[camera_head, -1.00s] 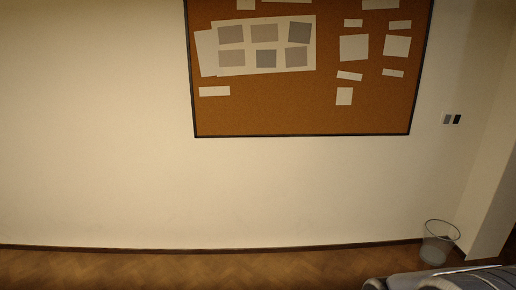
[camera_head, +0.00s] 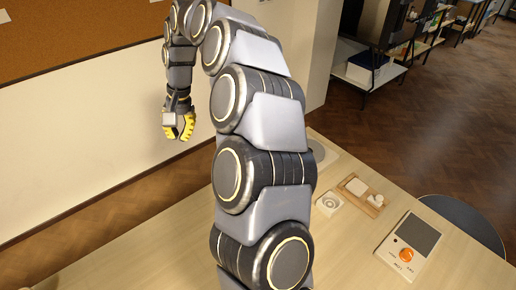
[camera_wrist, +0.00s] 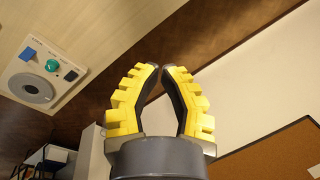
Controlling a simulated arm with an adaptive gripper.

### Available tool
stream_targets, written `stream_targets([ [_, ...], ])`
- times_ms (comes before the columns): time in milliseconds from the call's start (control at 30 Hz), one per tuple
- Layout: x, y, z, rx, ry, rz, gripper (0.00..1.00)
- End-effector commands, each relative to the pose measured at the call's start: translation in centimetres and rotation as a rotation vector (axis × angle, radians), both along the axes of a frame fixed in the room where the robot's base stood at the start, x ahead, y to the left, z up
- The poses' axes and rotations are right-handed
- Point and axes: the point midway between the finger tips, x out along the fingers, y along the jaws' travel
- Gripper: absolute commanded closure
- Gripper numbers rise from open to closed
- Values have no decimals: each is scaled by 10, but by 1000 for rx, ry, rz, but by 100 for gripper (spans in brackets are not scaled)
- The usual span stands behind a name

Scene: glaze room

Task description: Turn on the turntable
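A pale unit with a grey round disc (camera_wrist: 32,88), a green knob (camera_wrist: 53,65) and a blue switch (camera_wrist: 27,54) lies on the table in the wrist view; it looks like the turntable. In the head view a grey disc (camera_head: 317,151) shows partly behind my arm at the table's far end; I take it for the same disc. My gripper (camera_wrist: 160,67) has yellow ribbed fingers with tips nearly together and nothing between them. In the head view my gripper (camera_head: 180,130) hangs in the air left of the table's far end, well apart from the disc.
A device with an orange knob (camera_head: 407,254) and dark plate sits on the table (camera_head: 345,255) at right. A small white box (camera_head: 329,203) and a wooden tray (camera_head: 375,208) holding white items lie near my arm. A dark round seat (camera_head: 468,222) stands beyond the table edge.

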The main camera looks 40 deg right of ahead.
Motion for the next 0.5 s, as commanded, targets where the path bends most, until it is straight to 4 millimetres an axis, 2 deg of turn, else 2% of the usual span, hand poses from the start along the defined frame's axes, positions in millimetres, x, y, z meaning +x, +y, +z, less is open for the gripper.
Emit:
stream_targets([
  [33,11,-19,-13,-10,8,-72,100],
  [100,22,-44,-29,-26,18,-171,100],
  [200,32,-85,-50,-63,29,-316,100],
  [300,34,-127,-71,-115,42,-462,100],
  [500,19,-203,-100,-238,60,-710,100],
])
